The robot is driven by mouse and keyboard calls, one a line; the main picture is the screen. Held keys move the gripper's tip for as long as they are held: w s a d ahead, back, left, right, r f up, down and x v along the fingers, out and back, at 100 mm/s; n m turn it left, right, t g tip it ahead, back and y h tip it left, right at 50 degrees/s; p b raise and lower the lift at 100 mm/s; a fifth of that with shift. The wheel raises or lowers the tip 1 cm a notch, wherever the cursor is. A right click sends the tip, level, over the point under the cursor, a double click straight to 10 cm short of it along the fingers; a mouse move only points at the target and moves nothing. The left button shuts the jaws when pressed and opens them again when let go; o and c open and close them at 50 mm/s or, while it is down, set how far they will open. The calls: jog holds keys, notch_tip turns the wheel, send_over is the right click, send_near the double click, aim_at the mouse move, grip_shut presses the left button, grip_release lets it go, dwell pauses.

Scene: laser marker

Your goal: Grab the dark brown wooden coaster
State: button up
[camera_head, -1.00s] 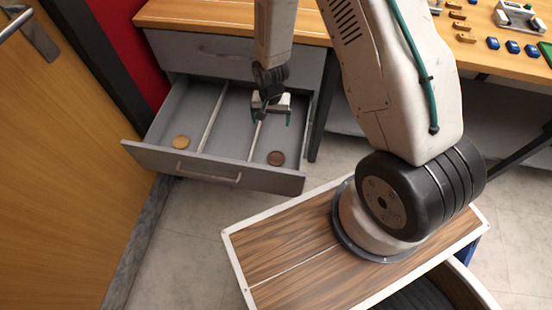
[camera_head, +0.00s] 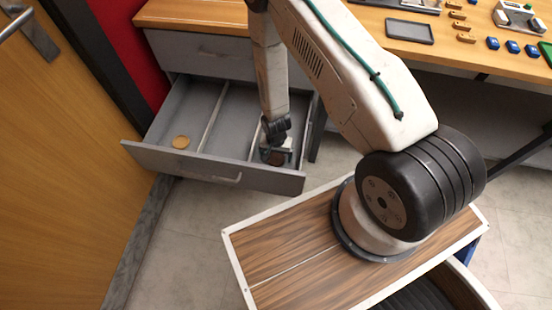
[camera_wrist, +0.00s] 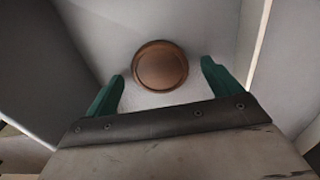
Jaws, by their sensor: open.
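The dark brown wooden coaster (camera_head: 276,158) lies flat on the floor of the open drawer's right compartment. In the wrist view the round coaster (camera_wrist: 160,66) shows whole, just beyond and between the green fingertips. My gripper (camera_head: 275,152) is down in that compartment, over the coaster, and partly hides it in the head view. In the wrist view my gripper (camera_wrist: 163,72) is open, with one finger on each side and nothing between them. I cannot tell the exact height left above the coaster.
The drawer (camera_head: 225,173) is pulled out and has dividers (camera_head: 212,118). A light wooden coaster (camera_head: 181,142) lies in its left compartment. Compartment walls stand close on both sides of my gripper. A tray (camera_head: 410,31) and several small blocks are on the desk (camera_head: 450,47).

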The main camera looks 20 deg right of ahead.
jog(key=shift+f, duration=0.3)
jog(key=c, duration=1.1)
